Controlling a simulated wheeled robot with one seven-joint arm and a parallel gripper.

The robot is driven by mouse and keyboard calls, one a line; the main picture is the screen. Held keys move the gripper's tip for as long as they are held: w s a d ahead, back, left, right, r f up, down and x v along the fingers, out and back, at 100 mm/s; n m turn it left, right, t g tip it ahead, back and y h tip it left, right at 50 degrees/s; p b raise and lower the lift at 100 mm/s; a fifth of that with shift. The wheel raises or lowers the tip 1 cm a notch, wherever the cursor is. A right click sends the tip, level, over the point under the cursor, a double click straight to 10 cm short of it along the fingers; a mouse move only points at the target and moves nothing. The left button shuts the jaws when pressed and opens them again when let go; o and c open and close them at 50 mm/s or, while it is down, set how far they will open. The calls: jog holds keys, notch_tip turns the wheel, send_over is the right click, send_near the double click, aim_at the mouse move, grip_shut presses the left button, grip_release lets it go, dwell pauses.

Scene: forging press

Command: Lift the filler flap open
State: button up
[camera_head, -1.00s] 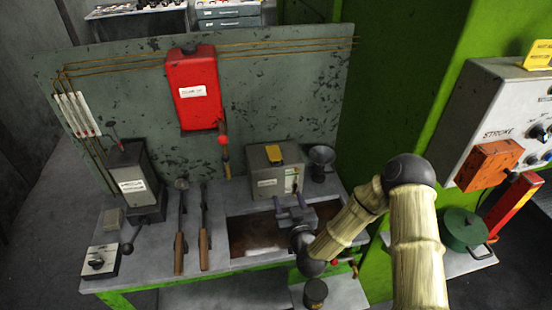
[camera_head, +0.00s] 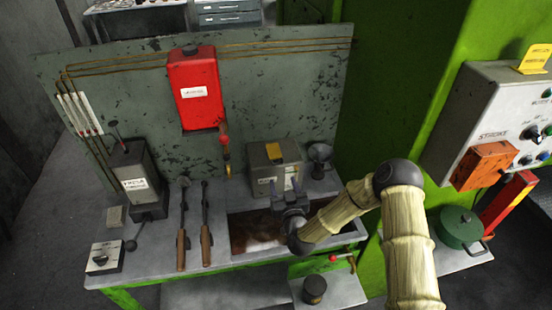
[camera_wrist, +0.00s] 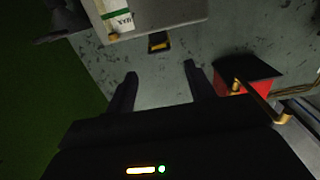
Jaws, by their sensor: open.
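A grey box (camera_head: 262,172) stands at the back of the bench in the head view, with a yellow flap (camera_head: 274,151) near its top, which looks lowered. In the wrist view the box (camera_wrist: 165,22) is at the top edge, upside down, and the yellow flap (camera_wrist: 158,42) sits in a dark surround beyond the fingers. My gripper (camera_head: 283,182) is in front of the box, fingers pointing up and spread. The wrist view shows the two fingers (camera_wrist: 160,88) open with nothing between them. My gripper and the flap are apart. My gripper hides part of the box's front.
A red tank (camera_head: 195,88) hangs on the backboard; it also shows in the wrist view (camera_wrist: 232,84). A dark funnel-like cup (camera_head: 320,153) stands right of the box. A sunken tray (camera_head: 243,248) lies below my gripper. Two wooden-handled tongs (camera_head: 205,235) lie left. The green column (camera_head: 400,110) stands right.

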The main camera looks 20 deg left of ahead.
aim_at(276, 161)
jog(key=p+x, duration=0.3)
jog(key=x, duration=0.9)
jog(key=shift+s+p, duration=0.1)
jog(key=shift+p, duration=0.25)
jog(key=shift+c, duration=0.2)
jog(key=shift+r, duration=0.1)
jog(key=c, duration=1.1)
